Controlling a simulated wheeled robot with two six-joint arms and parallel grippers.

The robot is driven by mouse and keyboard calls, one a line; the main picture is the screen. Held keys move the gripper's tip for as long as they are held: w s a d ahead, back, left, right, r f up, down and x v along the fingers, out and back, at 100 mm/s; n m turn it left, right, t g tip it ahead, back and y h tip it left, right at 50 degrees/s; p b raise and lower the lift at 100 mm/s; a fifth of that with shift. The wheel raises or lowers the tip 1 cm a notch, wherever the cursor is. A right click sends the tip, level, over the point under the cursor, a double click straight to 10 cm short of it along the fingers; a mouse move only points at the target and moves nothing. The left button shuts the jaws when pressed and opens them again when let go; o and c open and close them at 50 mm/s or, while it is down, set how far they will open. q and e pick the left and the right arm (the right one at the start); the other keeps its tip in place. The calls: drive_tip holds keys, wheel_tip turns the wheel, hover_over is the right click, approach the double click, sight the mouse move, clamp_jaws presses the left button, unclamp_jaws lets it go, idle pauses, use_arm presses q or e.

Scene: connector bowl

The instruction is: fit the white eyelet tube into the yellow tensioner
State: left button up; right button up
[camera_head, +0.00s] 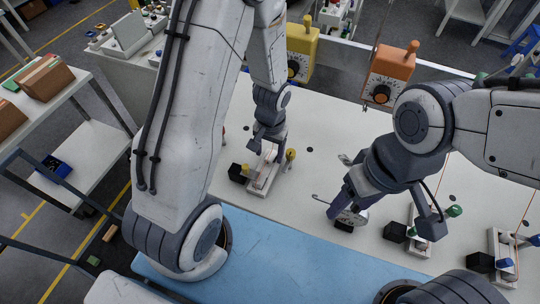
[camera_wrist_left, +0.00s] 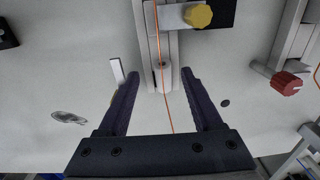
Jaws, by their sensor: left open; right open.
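The yellow tensioner shows as a pale block with a yellow knob and black part. In the head view its pale base (camera_head: 263,179) stands at mid-table; in the left wrist view its yellow knob (camera_wrist_left: 198,15) is at the top. A small white cylinder (camera_wrist_left: 165,74), seemingly the eyelet tube, sits at the block's near end, with an orange cord running along it. Whether it is seated I cannot tell. My left gripper (camera_wrist_left: 156,82) is open, its fingers on either side of the cylinder, apart from it. My right gripper (camera_head: 343,210) is open, low over the table, its tips partly hidden.
Similar fixtures with a green knob (camera_head: 454,211) and a blue knob (camera_head: 504,263) stand at right. A red-knobbed one (camera_wrist_left: 286,84) shows in the wrist view. Yellow (camera_head: 301,48) and orange (camera_head: 389,73) boxes stand behind. A blue strip (camera_head: 270,250) lies along the front.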

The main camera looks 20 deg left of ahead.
sight(268, 159)
use_arm(q)
drive_tip(key=shift+a+f, duration=0.2)
drive_tip(key=shift+f, duration=1.75)
clamp_jaws()
wheel_tip(268, 159, up, 10)
